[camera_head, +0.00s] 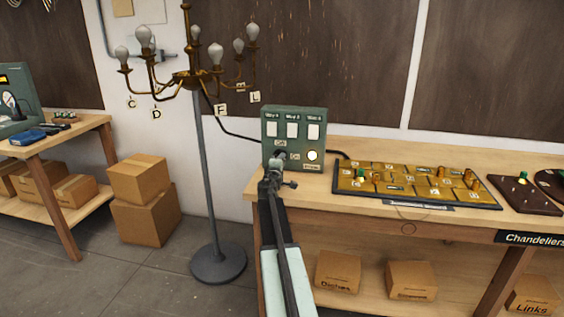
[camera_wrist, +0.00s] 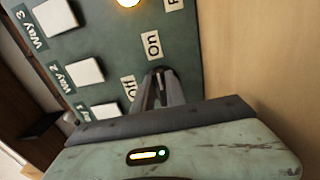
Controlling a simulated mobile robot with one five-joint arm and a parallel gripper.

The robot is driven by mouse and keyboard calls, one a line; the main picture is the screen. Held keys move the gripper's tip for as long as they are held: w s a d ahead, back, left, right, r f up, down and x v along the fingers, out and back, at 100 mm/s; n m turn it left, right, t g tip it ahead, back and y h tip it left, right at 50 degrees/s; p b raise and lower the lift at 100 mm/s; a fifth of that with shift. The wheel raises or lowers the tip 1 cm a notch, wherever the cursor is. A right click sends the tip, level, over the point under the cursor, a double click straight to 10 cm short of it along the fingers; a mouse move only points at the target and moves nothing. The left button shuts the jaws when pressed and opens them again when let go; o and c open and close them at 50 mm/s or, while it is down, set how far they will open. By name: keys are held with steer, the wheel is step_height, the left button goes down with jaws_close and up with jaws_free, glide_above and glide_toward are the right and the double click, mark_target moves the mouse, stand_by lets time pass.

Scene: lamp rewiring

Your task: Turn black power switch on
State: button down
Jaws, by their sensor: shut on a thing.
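The green control box (camera_head: 317,116) stands on the left end of the wooden bench. My gripper (camera_head: 279,158) is at its lower left front. In the wrist view, my gripper (camera_wrist: 157,85) is shut on the black power switch (camera_wrist: 158,71), between the "Off" label (camera_wrist: 130,88) and the "On" label (camera_wrist: 152,45). The switch is mostly hidden by the fingers, and its exact tilt is hard to tell. A round light (camera_head: 313,155) on the box glows; it also shows in the wrist view (camera_wrist: 128,2).
White "Way" switches (camera_head: 292,130) sit on the box's upper face. A brass board (camera_head: 415,188) with small parts lies on the bench to the right.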

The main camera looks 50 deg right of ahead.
steer(key=shift+s, duration=0.1)
steer(key=c, duration=1.4)
jaws_free()
steer(key=shift+o, duration=0.2)
steer(key=v, duration=0.8)
steer(key=shift+d, duration=0.1)
